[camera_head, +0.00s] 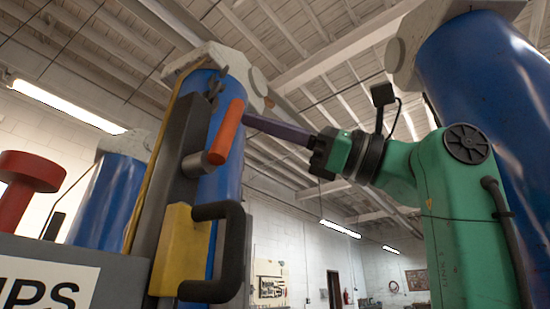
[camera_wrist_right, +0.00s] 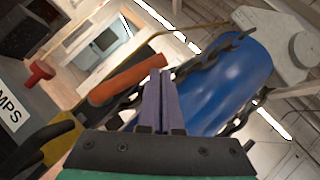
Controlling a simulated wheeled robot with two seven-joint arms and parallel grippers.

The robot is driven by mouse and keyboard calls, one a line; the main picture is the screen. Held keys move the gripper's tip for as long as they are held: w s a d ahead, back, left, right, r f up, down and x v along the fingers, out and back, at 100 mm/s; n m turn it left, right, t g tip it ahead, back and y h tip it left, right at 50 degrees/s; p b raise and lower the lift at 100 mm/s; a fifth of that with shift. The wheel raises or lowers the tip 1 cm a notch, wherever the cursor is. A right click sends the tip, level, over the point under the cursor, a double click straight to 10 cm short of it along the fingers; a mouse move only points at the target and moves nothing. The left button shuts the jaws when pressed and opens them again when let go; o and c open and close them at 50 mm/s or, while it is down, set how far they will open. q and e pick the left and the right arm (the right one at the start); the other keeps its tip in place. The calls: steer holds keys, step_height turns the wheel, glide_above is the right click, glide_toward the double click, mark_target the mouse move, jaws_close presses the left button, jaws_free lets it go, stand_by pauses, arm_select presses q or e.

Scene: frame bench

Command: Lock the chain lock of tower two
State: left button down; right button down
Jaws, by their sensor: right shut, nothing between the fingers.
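My right gripper (camera_head: 246,118) reaches in from the right; its purple fingers are shut and empty, with the tips close to an orange handle (camera_head: 228,130) on a dark upright post (camera_head: 181,140). In the right wrist view, the fingers (camera_wrist_right: 160,75) lie beside the orange handle (camera_wrist_right: 132,76); whether they touch it is unclear. A dark chain (camera_head: 215,87) hangs at the post's top beside a blue cylinder (camera_head: 229,183). The chain (camera_wrist_right: 212,52) crosses in front of the blue cylinder (camera_wrist_right: 232,83) in the wrist view. No tower number shows. My left gripper is out of view.
A yellow block (camera_head: 181,250) with a black loop handle (camera_head: 244,252) sits below the orange handle. A red knob (camera_head: 30,172) stands on a grey panel (camera_head: 120,275) at the left. Other blue cylinders stand left (camera_head: 107,200) and right (camera_head: 480,75). Open room lies below my right forearm.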

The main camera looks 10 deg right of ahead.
steer(key=shift+s+a+r, duration=0.2)
steer(key=shift+a+r, duration=0.05)
steer(key=shift+a, duration=0.15)
steer(key=shift+s+a+r, duration=0.15)
steer(key=shift+a+r, duration=0.05)
steer(key=shift+a, duration=0.2)
steer(key=shift+s+d, duration=0.1)
steer(key=shift+s, duration=0.05)
steer(key=b+v, duration=0.5)
steer(key=v, duration=0.9)
steer(key=shift+d, duration=0.25)
steer(key=shift+f, duration=0.1)
